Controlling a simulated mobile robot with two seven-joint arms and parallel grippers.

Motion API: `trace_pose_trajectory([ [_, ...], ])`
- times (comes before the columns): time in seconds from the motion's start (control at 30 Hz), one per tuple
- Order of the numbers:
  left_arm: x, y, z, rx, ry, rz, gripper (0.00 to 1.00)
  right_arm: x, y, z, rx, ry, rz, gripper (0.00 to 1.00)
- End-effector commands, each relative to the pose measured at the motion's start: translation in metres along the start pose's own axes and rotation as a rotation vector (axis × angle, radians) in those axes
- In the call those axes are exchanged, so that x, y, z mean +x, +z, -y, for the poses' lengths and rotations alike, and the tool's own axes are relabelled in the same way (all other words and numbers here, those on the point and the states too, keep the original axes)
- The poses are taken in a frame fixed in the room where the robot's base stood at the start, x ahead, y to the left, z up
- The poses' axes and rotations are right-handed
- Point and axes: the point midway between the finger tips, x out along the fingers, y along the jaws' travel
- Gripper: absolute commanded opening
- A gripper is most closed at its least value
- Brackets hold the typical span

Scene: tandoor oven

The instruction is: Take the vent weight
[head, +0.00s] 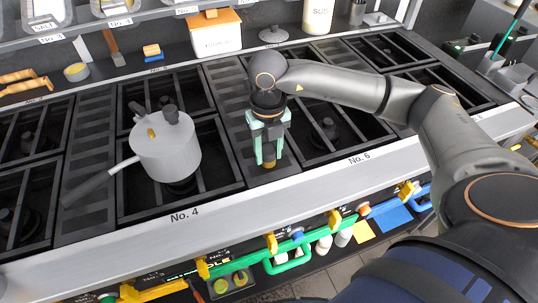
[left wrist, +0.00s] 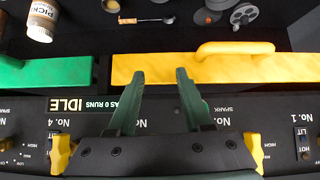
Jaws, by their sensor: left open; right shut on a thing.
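A grey pressure cooker (head: 166,150) with a long side handle, dark fittings and a small yellow part on its lid stands on the No. 4 burner. My right gripper (head: 268,158) points down over the strip between burners No. 4 and No. 6, to the right of the cooker and apart from it. It is shut on a small brownish piece, seemingly the vent weight (head: 269,163), mostly hidden by the fingers. My left gripper (left wrist: 158,80) shows only in the left wrist view, open and empty before the front panel.
A yellow bar (left wrist: 215,67) and a green bar (left wrist: 45,73) run beyond the left fingers, above the knob panel (left wrist: 80,110). Burner grates (head: 335,140) lie right of the right gripper. A white box (head: 215,37) and other containers stand along the back.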

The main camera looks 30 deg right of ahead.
Motion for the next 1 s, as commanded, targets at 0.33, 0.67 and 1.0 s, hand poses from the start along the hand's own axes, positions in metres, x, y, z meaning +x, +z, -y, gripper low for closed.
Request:
trace_pose_trajectory([
  [0.33, -0.004, -0.004, 0.0, 0.0, 0.0, 0.0, 0.5, -0.008, 0.0, 0.0, 0.0, 0.001, 0.001, 0.0],
  [0.67, -0.008, -0.009, -0.001, 0.0, 0.0, 0.0, 0.5, -0.018, 0.0, 0.0, 0.0, 0.0, 0.001, 0.0],
  [1.0, -0.009, -0.01, -0.001, 0.0, 0.0, 0.0, 0.5, -0.02, 0.0, 0.0, 0.0, 0.0, 0.0, 0.0],
])
